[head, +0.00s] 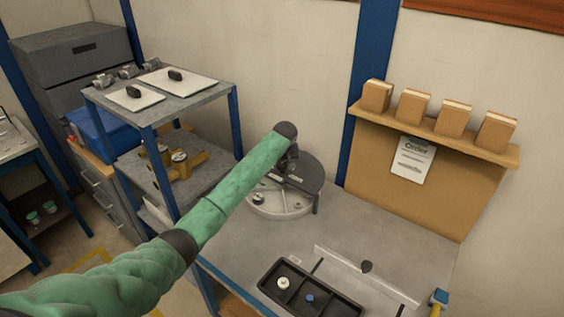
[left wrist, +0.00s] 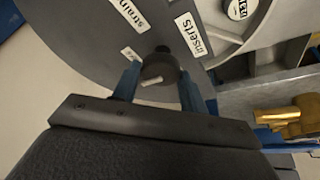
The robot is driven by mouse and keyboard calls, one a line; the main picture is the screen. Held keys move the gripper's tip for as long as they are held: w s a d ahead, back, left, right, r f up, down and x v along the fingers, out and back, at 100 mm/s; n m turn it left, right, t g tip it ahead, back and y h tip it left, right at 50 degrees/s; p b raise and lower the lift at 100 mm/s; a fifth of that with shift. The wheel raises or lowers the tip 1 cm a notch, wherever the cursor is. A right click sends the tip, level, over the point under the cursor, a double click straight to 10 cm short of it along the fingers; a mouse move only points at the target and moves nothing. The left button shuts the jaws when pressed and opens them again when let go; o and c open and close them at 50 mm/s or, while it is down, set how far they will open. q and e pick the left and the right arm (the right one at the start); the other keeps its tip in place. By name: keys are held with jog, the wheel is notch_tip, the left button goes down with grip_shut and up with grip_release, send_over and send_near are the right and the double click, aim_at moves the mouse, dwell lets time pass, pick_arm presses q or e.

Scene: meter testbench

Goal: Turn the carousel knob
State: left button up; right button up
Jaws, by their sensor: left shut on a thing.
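The carousel (head: 308,174) is a round dark grey disc over a light grey base, at the back of the bench in the head view. Its dark round knob (left wrist: 159,65), with a white mark, shows in the left wrist view between labels reading "strain" and "inserts". My left gripper (left wrist: 160,80) has its two blue fingers on either side of the knob and is shut on it. In the head view my green left arm reaches to the carousel, and its wrist hides the knob and most of the fingers. My right gripper is not in view.
A black tray (head: 262,284) with small parts stands at the bench front, beside a pale rail (head: 366,276). A shelf unit (head: 205,97) with a brass fitting (head: 172,163) stands left of the carousel. Boxes (head: 414,106) line a wall shelf.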

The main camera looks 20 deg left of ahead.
pick_arm(q)
jog(key=shift+r, duration=0.1)
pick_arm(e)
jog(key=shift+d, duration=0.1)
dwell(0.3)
pick_arm(q)
jog(key=o, duration=1)
jog(key=shift+c, duration=0.2)
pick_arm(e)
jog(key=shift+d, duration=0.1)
pick_arm(q)
jog(key=shift+s+d+r+b, duration=0.15)
jog(key=shift+r+b, duration=0.15)
jog(key=shift+b, duration=0.15)
jog(key=b+v, duration=0.2)
jog(key=v, duration=0.2)
jog(key=shift+b+v, duration=0.5)
jog(key=shift+v, duration=0.95)
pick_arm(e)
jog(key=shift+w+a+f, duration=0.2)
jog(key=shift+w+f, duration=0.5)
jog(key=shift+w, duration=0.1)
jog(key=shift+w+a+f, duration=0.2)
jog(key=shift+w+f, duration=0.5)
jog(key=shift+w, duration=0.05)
